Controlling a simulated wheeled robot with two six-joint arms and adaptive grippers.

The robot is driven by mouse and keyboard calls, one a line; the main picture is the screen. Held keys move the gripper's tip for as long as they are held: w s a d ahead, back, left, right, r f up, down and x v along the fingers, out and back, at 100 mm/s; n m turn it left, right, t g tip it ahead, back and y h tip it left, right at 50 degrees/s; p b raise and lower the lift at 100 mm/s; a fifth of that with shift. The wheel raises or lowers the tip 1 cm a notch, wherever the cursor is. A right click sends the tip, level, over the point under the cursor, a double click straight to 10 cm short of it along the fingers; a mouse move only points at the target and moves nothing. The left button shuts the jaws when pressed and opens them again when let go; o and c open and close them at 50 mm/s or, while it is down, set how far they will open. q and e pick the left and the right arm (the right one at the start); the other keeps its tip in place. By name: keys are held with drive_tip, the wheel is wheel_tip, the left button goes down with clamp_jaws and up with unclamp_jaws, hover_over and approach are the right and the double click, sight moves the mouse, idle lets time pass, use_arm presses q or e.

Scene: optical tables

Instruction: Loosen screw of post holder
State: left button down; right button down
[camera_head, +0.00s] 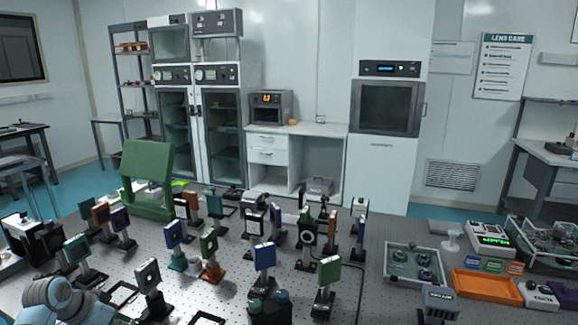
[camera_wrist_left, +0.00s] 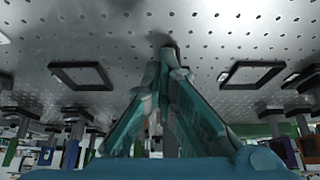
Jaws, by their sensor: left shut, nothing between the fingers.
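Which one the task means I cannot tell, and no screw is clear at this size. My left gripper (camera_wrist_left: 165,58) is shut and empty in the left wrist view, its fingertips together over bare table, with a dark shadow by the tips. That view looks upside down. In the head view only my left arm shows at the lower left. My right gripper is out of view.
Flat black square frames lie either side of the fingers in the wrist view, left (camera_wrist_left: 82,76) and right (camera_wrist_left: 252,74). A green stand (camera_head: 148,178) is at the back left of the table.

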use_arm(q)
drive_tip(key=x, duration=0.3)
drive_tip(key=shift+s+a+f, duration=0.15)
drive_tip(key=shift+s+f, duration=0.05)
drive_tip(key=shift+s, duration=0.05)
drive_tip(key=shift+s+r, duration=0.1)
drive_tip(key=shift+s, duration=0.1)
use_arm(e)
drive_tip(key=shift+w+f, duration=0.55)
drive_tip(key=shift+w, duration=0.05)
use_arm(q)
drive_tip(key=shift+w, duration=0.15)
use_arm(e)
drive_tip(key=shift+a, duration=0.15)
use_arm(q)
drive_tip(key=shift+w+a+r+b, duration=0.1)
drive_tip(key=shift+w+b, duration=0.15)
drive_tip(key=shift+b, duration=0.15)
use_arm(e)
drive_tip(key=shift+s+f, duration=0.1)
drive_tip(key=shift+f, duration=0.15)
use_arm(q)
drive_tip(key=shift+p, duration=0.3)
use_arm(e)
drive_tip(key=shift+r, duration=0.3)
